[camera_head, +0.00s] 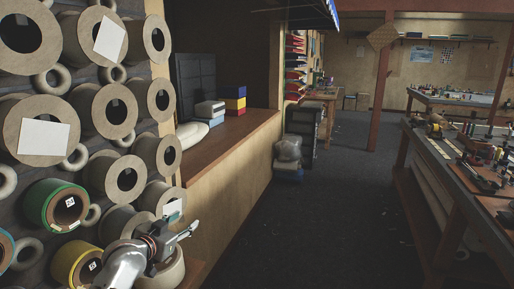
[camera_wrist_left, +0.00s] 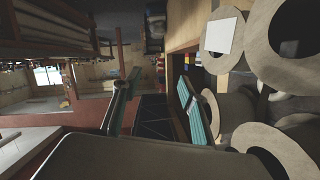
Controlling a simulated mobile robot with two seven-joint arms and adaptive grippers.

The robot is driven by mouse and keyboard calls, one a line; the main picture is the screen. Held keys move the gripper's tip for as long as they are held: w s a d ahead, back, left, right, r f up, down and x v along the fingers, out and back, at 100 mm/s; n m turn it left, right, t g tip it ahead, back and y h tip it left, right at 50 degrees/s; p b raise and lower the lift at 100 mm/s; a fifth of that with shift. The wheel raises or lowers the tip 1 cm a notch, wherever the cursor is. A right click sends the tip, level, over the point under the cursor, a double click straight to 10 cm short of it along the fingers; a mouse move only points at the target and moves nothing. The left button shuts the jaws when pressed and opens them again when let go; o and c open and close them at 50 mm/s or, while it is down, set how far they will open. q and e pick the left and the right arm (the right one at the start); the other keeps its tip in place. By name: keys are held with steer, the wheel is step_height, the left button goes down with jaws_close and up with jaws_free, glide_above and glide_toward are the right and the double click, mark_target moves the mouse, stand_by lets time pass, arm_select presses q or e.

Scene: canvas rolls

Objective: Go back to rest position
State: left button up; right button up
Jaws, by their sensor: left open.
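My left gripper (camera_head: 188,230) shows low in the head view, in front of the lower right end of the wall of canvas rolls. Its arm comes in from the bottom left. In the left wrist view the two fingers of the left gripper (camera_wrist_left: 155,92) stand apart with nothing between them. Beige canvas rolls (camera_head: 127,180) lie end-on in the rack. A green-rimmed roll (camera_head: 40,205) and a yellow-rimmed roll (camera_head: 62,262) sit at the lower left. Rolls (camera_wrist_left: 258,150) also show close beside the fingers in the wrist view. My right gripper is not in view.
A wooden counter (camera_head: 228,143) with stacked boxes (camera_head: 235,100) adjoins the rack. A grey bin stack (camera_head: 302,130) stands beyond it. A cluttered workbench (camera_head: 470,165) lines the right. The dark floor (camera_head: 330,220) between is clear.

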arm_select(q)
steer(key=s+f+n+g+y, duration=0.1)
steer(key=s+f+g, duration=0.1)
steer(key=s+f, duration=1.95)
steer(key=s+f+g, duration=0.1)
steer(key=s+f, duration=0.4)
steer(key=s, duration=0.5)
steer(key=s+d+f+n+g, duration=0.1)
steer(key=s+f, duration=0.4)
steer(key=s, duration=0.4)
steer(key=shift+s+d+f+y, duration=0.15)
steer(key=shift+s+y, duration=0.2)
steer(key=shift+y, duration=0.05)
